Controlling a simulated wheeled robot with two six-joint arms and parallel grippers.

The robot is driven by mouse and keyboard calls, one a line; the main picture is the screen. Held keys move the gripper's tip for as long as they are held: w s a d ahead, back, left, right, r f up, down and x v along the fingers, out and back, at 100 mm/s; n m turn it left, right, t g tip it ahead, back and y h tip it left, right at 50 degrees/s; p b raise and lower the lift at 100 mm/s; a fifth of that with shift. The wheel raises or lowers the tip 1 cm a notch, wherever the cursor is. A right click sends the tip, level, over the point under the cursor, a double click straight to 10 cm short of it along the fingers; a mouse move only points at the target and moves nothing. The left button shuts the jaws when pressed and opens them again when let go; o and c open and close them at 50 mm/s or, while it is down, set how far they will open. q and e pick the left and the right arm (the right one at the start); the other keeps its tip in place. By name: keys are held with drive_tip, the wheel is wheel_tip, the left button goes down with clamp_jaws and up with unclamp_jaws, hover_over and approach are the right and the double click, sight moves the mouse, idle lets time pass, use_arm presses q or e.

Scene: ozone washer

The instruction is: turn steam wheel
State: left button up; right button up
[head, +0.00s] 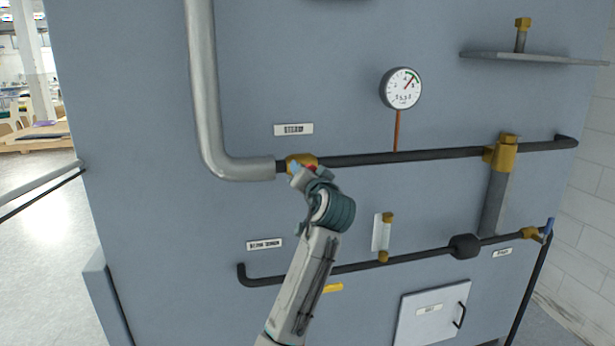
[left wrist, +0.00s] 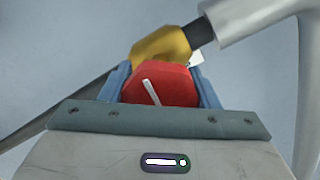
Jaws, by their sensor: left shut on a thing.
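The steam wheel (left wrist: 178,88) is a red knob with a white mark on its face, seen close up in the left wrist view. It sits on a brass valve body (left wrist: 160,46), which also shows in the head view (head: 298,159) on the pipe beneath the STEAM label (head: 293,129). My left gripper (left wrist: 162,88) has its blue fingers on either side of the red wheel and is shut on it. In the head view my left gripper (head: 303,176) reaches up to the valve and hides most of the wheel. My right gripper is in neither view.
A grey insulated pipe (head: 205,100) bends into the valve from the left. A dark pipe (head: 450,154) runs right, below a round gauge (head: 401,88). A lower pipe (head: 345,268) and a small door (head: 432,312) are below. Open floor (head: 40,230) lies left.

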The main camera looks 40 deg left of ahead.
use_arm(q)
drive_tip(key=shift+f, duration=0.15)
drive_tip(key=o, duration=1)
drive_tip(key=b+v, duration=0.2)
drive_tip(key=v, duration=0.9)
drive_tip(key=shift+b, duration=0.35)
drive_tip(key=shift+w, duration=0.1)
